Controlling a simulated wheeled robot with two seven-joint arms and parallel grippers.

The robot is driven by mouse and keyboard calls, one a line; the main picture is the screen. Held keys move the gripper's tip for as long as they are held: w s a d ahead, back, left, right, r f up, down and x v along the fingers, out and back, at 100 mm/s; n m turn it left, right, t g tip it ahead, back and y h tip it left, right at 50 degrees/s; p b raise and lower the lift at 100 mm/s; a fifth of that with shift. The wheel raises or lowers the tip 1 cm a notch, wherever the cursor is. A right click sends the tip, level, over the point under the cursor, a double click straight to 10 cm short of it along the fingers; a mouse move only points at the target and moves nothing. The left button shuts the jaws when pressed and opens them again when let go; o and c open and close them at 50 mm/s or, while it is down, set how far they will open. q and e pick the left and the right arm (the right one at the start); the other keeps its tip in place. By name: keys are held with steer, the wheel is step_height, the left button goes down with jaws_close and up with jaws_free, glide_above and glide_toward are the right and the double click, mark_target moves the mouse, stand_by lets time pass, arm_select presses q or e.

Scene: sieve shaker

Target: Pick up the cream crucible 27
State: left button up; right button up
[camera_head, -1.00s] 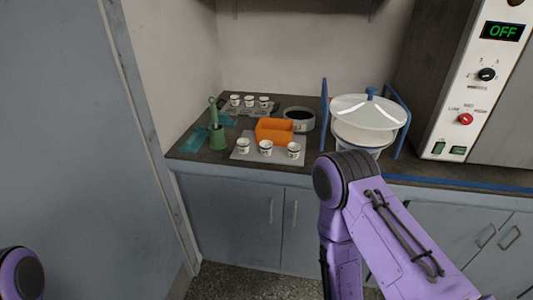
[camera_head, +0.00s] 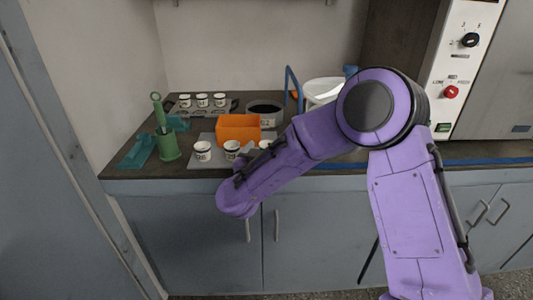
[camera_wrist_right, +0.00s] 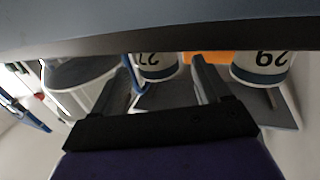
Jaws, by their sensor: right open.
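The cream crucible 27 (camera_wrist_right: 157,68) shows upside down in the right wrist view, its dark band and number partly cut off by a dark edge. My right gripper (camera_wrist_right: 163,62) is open and empty; in that view the crucible appears between its fingertips, with no contact visible. A second banded crucible (camera_wrist_right: 262,70) is outside the fingers on the right. In the head view, a left crucible (camera_head: 202,151), a middle crucible (camera_head: 232,149) and a partly hidden right one (camera_head: 265,144) stand in a front row. I cannot tell which is 27. My forearm hides the right gripper there.
An orange box (camera_head: 238,130) stands behind the front row. Farther back are more crucibles (camera_head: 202,100) and a dark-filled bowl (camera_head: 265,113). A green holder (camera_head: 167,146) stands left. A white vessel (camera_head: 322,90) with blue handles is at right, partly behind my arm.

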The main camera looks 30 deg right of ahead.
mark_target(265, 149)
steer(key=x, duration=0.3)
steer(key=shift+w+d+f, duration=0.1)
steer(key=shift+w+d, duration=0.05)
steer(key=shift+d, duration=0.1)
steer(key=shift+a, duration=0.1)
steer(key=c, duration=1.1)
